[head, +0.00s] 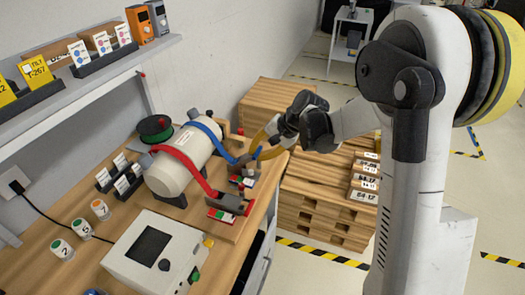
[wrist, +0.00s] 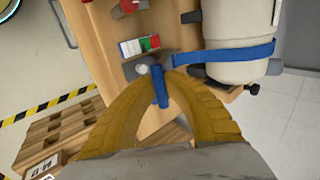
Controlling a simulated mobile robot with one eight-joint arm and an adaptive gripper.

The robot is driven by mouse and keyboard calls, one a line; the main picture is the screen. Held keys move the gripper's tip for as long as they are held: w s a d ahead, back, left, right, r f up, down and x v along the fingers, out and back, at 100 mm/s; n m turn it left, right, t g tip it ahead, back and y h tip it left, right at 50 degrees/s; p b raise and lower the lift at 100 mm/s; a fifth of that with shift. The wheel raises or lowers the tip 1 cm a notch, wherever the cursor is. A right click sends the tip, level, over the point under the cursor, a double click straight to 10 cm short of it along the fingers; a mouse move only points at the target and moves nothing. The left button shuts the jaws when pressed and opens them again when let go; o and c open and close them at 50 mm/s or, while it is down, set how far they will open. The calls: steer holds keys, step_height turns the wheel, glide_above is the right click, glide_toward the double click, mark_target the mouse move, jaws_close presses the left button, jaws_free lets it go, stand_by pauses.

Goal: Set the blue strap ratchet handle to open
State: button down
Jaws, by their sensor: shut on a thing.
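The blue strap (head: 208,130) runs over a cream cylinder (head: 172,172) and down to its ratchet on the bench's right side. In the wrist view the strap (wrist: 225,53) leads to a dark ratchet with a blue handle (wrist: 159,88). My gripper (head: 262,146) has yellow ribbed fingers, shut on that blue handle. In the wrist view its fingertips (wrist: 160,76) close on both sides of the handle, which points towards the palm. The fingers partly hide the ratchet body, and its exact angle is hard to tell.
A red strap (head: 188,163) with its own ratchet (head: 233,204) lies nearer on the same cylinder. A white box with a screen (head: 158,250) stands at the front of the bench. Stacked wooden pallets (head: 325,215) stand right of the bench, below my arm.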

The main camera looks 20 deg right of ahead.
steer(key=w+a+r+g+h+p, duration=0.3)
steer(key=w+a+h+p, duration=0.1)
steer(key=w+a, duration=0.3)
steer(key=shift+a+r+g+h, duration=0.2)
steer(key=shift+a+g+h, duration=0.35)
steer(key=shift+a, duration=0.8)
steer(key=shift+w, duration=0.1)
steer(key=c, duration=1.7)
jaws_free()
steer(key=shift+c, duration=0.2)
step_height(320, 180, up, 12)
steer(key=shift+s+d, duration=0.25)
